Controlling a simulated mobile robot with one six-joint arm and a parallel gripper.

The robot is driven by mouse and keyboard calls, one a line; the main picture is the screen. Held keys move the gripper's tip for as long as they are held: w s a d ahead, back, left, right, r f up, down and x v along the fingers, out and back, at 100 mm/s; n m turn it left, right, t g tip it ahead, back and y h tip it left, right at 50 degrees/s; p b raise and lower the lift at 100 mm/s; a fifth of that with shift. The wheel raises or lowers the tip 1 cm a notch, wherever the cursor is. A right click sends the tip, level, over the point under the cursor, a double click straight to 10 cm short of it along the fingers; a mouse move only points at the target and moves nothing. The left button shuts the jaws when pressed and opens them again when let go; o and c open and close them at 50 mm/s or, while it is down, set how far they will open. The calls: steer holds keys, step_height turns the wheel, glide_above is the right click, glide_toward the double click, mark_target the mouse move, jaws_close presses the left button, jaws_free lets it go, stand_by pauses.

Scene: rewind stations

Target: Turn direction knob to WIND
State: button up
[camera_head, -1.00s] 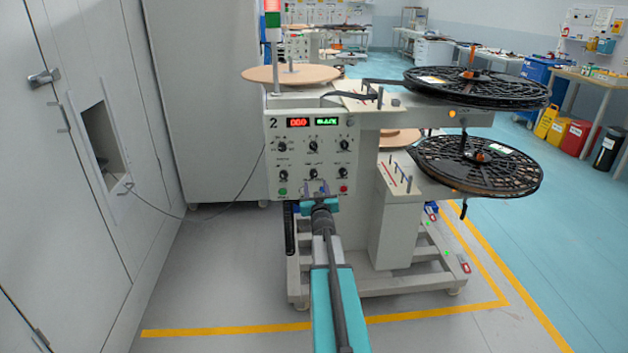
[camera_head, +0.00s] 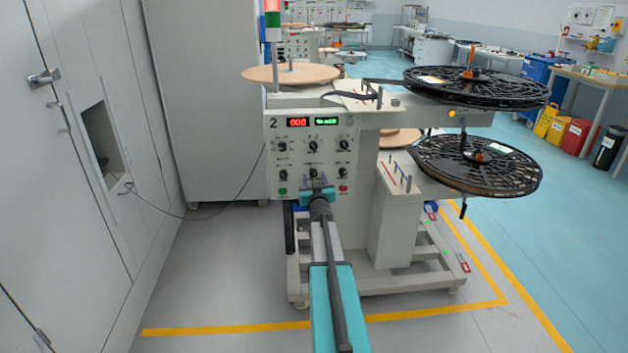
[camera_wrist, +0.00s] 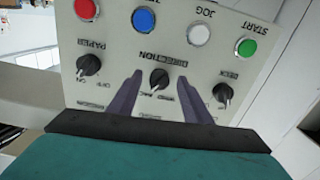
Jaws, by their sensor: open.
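The direction knob (camera_wrist: 159,79) is a black knob with a white pointer mark, on the pale panel (camera_wrist: 118,35) of station 2. The word DIRECTION beside it appears upside down in the wrist view. The pointer faces toward the picture's bottom, slightly left; the position labels there are too small to read surely. My gripper (camera_wrist: 160,76) is open, one dark finger on each side of the knob. I cannot tell whether the fingers touch it. In the head view my gripper (camera_head: 318,183) is at the panel's lower middle, just below the direction knob (camera_head: 313,173).
In the wrist view, the PAPER knob (camera_wrist: 88,65) and another knob (camera_wrist: 222,92) flank it. Red (camera_wrist: 85,9), blue (camera_wrist: 144,19), white (camera_wrist: 199,35) and green (camera_wrist: 246,47) buttons lie beyond. Black reels (camera_head: 477,165) overhang at the right. A cable (camera_head: 215,212) hangs at the left.

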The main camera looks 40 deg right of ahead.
steer(key=shift+a, duration=0.1)
steer(key=c, duration=1.1)
steer(key=shift+o, duration=0.2)
steer(key=shift+f+n+b, duration=0.15)
steer(key=shift+n+b, duration=0.25)
steer(key=shift+b, duration=0.2)
steer(key=n+b, duration=0.2)
steer(key=shift+f+n+b, duration=0.1)
steer(key=shift+n+b, duration=0.2)
steer(key=shift+b, duration=0.1)
steer(key=n+b, duration=0.2)
steer(key=shift+n, duration=0.4)
steer(key=n, duration=0.2)
steer(key=n+b, duration=0.1)
steer(key=n, duration=0.1)
steer(key=n+b, duration=0.1)
steer(key=shift+d+r+n, duration=0.2)
steer(key=shift+r+n, duration=0.15)
steer(key=shift+n, duration=0.05)
